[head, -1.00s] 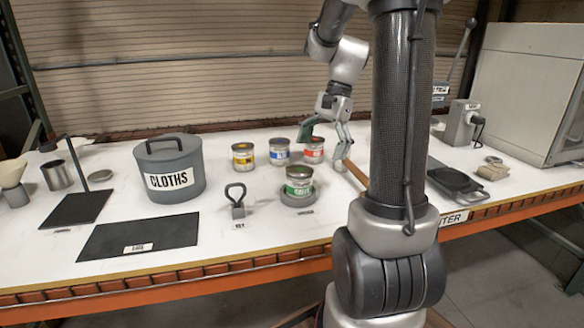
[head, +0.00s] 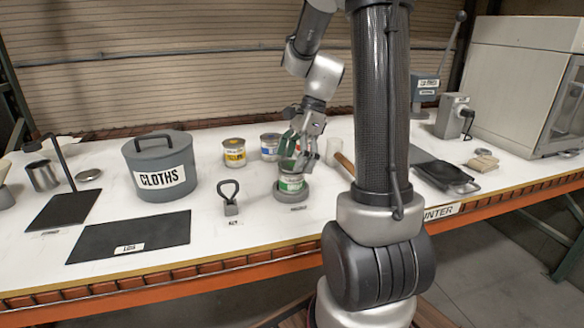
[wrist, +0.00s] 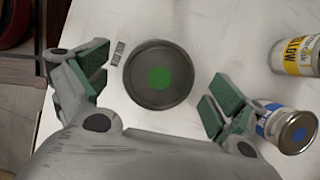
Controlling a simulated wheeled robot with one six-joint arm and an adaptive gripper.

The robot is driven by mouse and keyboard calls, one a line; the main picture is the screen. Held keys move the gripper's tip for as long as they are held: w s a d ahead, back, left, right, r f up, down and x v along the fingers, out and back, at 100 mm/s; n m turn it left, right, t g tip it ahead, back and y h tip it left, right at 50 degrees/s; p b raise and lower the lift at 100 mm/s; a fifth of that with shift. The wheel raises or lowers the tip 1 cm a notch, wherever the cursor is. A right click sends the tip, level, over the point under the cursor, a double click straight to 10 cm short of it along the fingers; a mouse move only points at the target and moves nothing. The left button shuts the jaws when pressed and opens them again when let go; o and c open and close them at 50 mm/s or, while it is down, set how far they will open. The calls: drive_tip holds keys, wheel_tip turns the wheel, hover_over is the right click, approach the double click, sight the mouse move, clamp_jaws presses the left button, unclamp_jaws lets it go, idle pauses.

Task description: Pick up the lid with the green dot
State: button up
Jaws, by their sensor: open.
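The dark round lid with the green dot (wrist: 160,78) lies in the wrist view between the two spread fingers of my gripper (wrist: 158,88). Both green-padded fingers stand apart from its rim. In the head view, my gripper (head: 297,163) is open over the green-labelled can (head: 291,184), which stands on a round grey base (head: 292,194). The fingers hide the can's top there, so the lid does not show clearly in that view.
A yellow-labelled can (head: 234,153) and a blue-labelled can (head: 270,147) stand behind. The yellow (wrist: 297,56) and blue (wrist: 287,128) cans show right of the lid in the wrist view. A CLOTHS pot (head: 160,168), a looped-handle tool (head: 230,198) and a black LIDS mat (head: 128,236) are left.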

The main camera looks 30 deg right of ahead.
drive_tip(key=c, duration=0.8)
